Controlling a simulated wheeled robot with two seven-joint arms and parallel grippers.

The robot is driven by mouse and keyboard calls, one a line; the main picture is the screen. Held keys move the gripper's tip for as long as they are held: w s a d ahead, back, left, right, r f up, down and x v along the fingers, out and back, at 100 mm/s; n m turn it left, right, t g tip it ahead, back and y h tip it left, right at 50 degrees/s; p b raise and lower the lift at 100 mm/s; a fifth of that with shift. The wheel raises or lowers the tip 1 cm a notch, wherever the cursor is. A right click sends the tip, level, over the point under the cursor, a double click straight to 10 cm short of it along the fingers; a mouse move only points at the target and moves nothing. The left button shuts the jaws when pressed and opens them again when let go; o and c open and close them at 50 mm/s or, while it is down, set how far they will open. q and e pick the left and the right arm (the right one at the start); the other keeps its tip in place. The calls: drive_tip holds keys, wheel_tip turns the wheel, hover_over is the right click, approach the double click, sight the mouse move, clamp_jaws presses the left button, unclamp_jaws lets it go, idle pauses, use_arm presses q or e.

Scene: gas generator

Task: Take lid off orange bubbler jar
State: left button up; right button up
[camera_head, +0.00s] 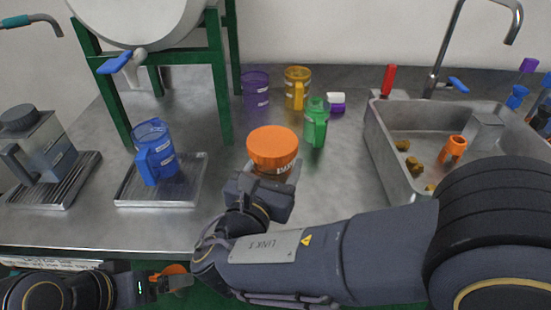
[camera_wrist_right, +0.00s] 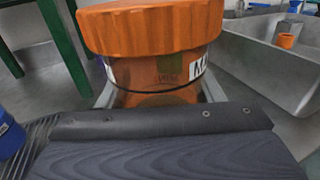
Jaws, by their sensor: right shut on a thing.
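The orange bubbler jar has a wide ribbed orange lid (camera_head: 273,147) seated on top, also large in the right wrist view (camera_wrist_right: 150,28). Its labelled body (camera_wrist_right: 165,72) is below the lid, and the jar looks upright. My right gripper (camera_head: 262,193) is at the jar's near side, its two fingers on either side of the body in the right wrist view (camera_wrist_right: 158,92), shut on it below the lid. My left gripper (camera_head: 163,284) is low at the counter's front edge, apart from the jar, beside a partly hidden orange thing (camera_head: 176,271). Its finger opening is unclear.
A blue jug (camera_head: 155,152) stands on a drip tray (camera_head: 190,195) left of the jar. Green (camera_head: 315,125), yellow (camera_head: 297,88) and purple (camera_head: 256,88) vessels stand behind. A metal sink (camera_head: 378,150) is at the right. Bare counter lies between the tray and jar.

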sight(280, 173)
drive_tip(key=s+r, duration=0.1)
drive_tip(key=s, duration=0.1)
drive_tip(key=s+r, duration=0.1)
drive_tip(key=s, duration=0.1)
drive_tip(key=s+r, duration=0.1)
drive_tip(key=s, duration=0.1)
drive_tip(key=shift+s+p, duration=0.2)
drive_tip(key=shift+p, duration=0.2)
drive_tip(key=shift+f, duration=0.1)
drive_tip(key=o, duration=0.6)
drive_tip(key=c, duration=0.9)
